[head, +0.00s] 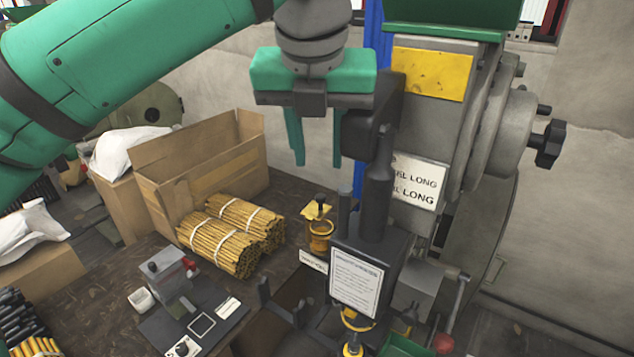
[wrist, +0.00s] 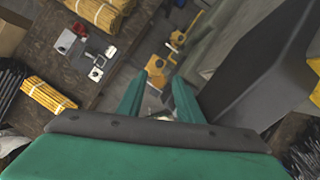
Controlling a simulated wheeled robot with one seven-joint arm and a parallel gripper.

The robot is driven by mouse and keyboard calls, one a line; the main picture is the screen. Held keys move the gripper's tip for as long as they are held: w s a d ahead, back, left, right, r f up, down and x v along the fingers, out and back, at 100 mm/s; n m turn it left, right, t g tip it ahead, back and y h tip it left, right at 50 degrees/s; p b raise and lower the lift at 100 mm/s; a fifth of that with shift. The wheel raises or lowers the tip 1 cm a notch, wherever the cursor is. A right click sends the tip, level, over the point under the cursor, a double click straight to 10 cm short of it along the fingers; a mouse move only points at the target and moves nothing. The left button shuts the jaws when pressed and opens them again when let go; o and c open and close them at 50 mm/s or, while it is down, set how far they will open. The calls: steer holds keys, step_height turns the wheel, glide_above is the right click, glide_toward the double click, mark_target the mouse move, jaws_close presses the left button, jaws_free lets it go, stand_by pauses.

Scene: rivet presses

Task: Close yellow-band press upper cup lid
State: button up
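The press (head: 440,120) carries a yellow band plate (head: 432,73) on its upper body. A small yellow cup (head: 320,238) stands left of the press's dark column. A flat yellow lid (head: 316,210) with a dark knob shows above the cup's rim, apparently raised; its hinge is too small to make out. A similar yellow part (head: 357,319) sits lower, below the white notice. My green gripper (head: 317,162) points down above the cup, open and empty, touching nothing I can see. In the wrist view, yellow cup parts (wrist: 178,38) lie beyond the fingertips (wrist: 163,75).
The dark column (head: 377,195) with its white notice (head: 356,283) stands close right of the cup. A cardboard box (head: 200,165) and bundles of yellow rods (head: 218,243) lie on the bench to the left. A red-knobbed lever (head: 444,343) is at lower right.

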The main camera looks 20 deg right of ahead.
mark_target(321, 195)
steer(key=x, duration=1)
steer(key=shift+w+f, duration=0.15)
steer(key=shift+f, duration=0.1)
jaws_close()
